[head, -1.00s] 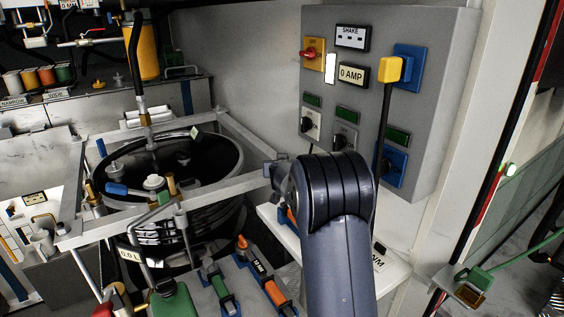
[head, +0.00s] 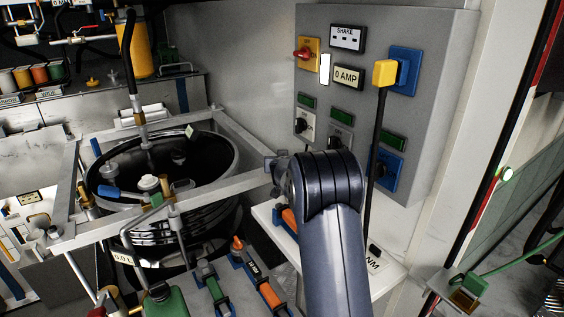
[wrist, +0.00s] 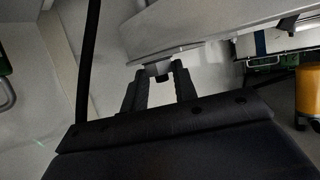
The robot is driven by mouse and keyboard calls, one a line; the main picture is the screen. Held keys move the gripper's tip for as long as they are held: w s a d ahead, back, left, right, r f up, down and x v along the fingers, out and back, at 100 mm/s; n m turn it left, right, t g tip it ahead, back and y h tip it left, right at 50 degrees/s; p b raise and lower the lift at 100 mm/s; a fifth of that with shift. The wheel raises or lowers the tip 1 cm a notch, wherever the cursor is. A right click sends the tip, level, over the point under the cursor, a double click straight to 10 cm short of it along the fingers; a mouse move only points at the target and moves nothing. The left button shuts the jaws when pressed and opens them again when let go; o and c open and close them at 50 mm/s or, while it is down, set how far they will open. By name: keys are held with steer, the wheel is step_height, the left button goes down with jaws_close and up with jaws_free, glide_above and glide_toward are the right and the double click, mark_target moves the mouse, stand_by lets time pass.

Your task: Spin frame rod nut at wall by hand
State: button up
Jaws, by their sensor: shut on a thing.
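The grey metal frame (head: 228,187) surrounds a black round tank (head: 205,222). My gripper (head: 273,163) is at the frame's right corner, by the wall; the arm link hides most of it in the head view. In the wrist view, my gripper (wrist: 160,78) has its two dark fingers on either side of a small metal nut (wrist: 158,69). The nut sits at the edge of a pale frame bar (wrist: 205,38). The fingers are closed on it. How far the nut sits along its rod cannot be told.
A white shelf (head: 285,240) lies below the gripper. Orange- and green-handled tools (head: 268,293) are at the lower middle.

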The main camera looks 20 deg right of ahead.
steer(key=c, duration=0.4)
steer(key=shift+s+d+f+n+y+b, duration=0.1)
steer(key=shift+d+n+y+b, duration=0.1)
steer(key=shift+n+y+b, duration=0.3)
steer(key=shift+o, duration=0.3)
steer(key=shift+d+r+n+y+p, duration=0.1)
steer(key=shift+r+n+y+p, duration=0.1)
steer(key=shift+n+y+p, duration=0.5)
steer(key=shift+f+n+t+y+p, duration=0.1)
steer(key=shift+n+t+y+p, duration=0.25)
steer(key=shift+y, duration=0.25)
steer(key=shift+c, duration=0.2)
steer(key=o, duration=1)
